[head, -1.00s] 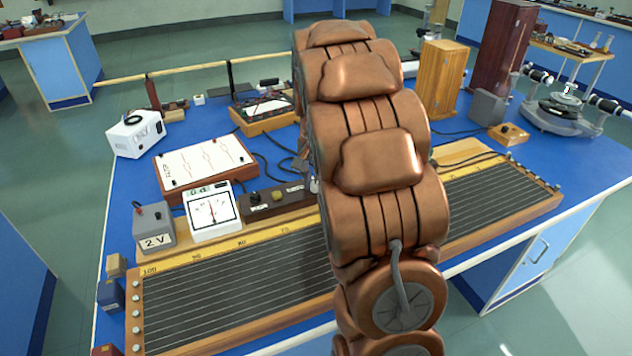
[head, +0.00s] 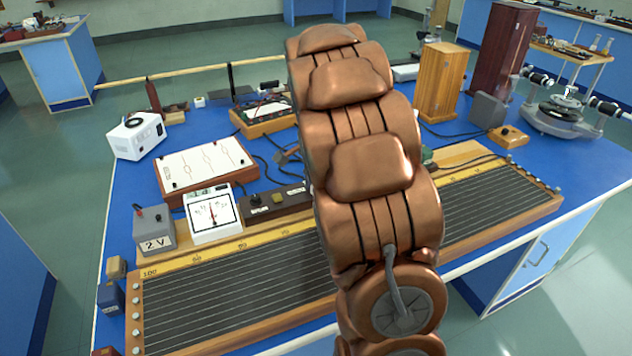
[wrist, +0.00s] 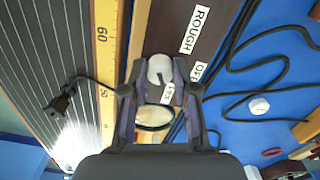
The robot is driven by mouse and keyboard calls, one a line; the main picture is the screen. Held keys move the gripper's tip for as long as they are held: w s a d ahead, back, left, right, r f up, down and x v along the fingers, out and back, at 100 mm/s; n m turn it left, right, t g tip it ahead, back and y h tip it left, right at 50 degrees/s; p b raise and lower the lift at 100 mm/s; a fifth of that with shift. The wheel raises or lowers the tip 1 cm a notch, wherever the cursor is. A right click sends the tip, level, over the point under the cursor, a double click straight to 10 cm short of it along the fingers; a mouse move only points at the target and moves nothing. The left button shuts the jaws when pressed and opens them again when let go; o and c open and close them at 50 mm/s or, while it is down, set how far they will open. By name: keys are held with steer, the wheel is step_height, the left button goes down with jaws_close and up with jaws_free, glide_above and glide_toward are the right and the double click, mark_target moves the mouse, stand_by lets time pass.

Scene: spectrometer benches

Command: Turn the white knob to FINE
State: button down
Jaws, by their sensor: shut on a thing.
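The white knob (wrist: 160,66) sits on a dark brown panel (wrist: 196,62) in the wrist view. My gripper (wrist: 159,70) is shut on it, one finger on each side. The ROUGH label (wrist: 194,29) and a partly covered label starting with "OF" (wrist: 197,71) lie to the right of the knob. A small white label (wrist: 168,91) shows between the fingers, too small to read. I cannot tell where the knob points. In the head view the dark box (head: 268,202) runs behind my copper arm, which hides the white knob and my gripper.
The long wire board (head: 225,283) lies in front of the box. A white meter (head: 212,214) and a grey 2 V unit (head: 155,230) stand to its left. Black cables (wrist: 240,92) run over the blue bench beside the panel.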

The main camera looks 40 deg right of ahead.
stand_by(0.3)
steer(key=c, duration=0.9)
jaws_free()
step_height(320, 180, up, 12)
stand_by(0.4)
